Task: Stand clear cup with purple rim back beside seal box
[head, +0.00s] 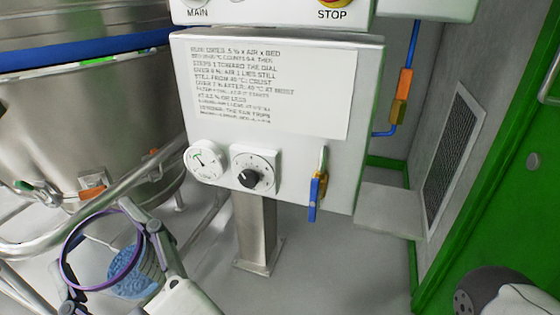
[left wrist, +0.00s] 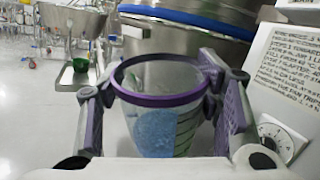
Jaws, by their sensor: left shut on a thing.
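A clear cup with a purple rim (head: 122,266) is at the lower left of the head view, with blue material showing in its lower part. It also fills the middle of the left wrist view (left wrist: 160,122), nearly upright, with dark marks on its side. My left gripper (head: 108,240) is shut on the cup, with a finger on each side just below the rim. Its padded fingers also show in the left wrist view (left wrist: 165,88). The cup is held in the air. I cannot pick out the seal box in either view.
A grey control box (head: 270,110) on a post (head: 256,235) carries a printed notice, gauge, dial and blue-handled valve (head: 317,188). A large steel vessel (head: 100,115) with a pipe rail stands left. A green-framed wall (head: 470,150) is right. A green cup (left wrist: 80,65) shows farther back.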

